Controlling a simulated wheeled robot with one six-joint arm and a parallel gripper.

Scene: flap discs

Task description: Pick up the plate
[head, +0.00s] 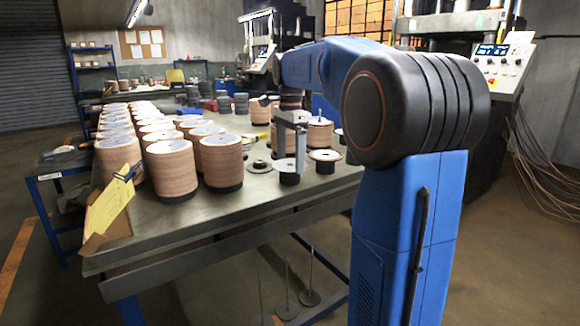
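A thin, round, light grey plate (286,165) sits on top of a short black round base on the workbench. My gripper (290,160) points straight down over it, its two grey fingers spread with a gap between them. The fingertips are at about the plate's height, and I cannot tell whether they touch it or grip it. A similar disc on a black base (324,156) stands just to the right. A flat dark disc with a raised centre (258,166) lies to the left.
The workbench (250,212) is clear along its front edge. Several rows of tall brown disc stacks (172,168) fill its left side. More stacks (320,134) stand behind my gripper. A cardboard box with a yellow sheet (110,206) sits at the front left corner.

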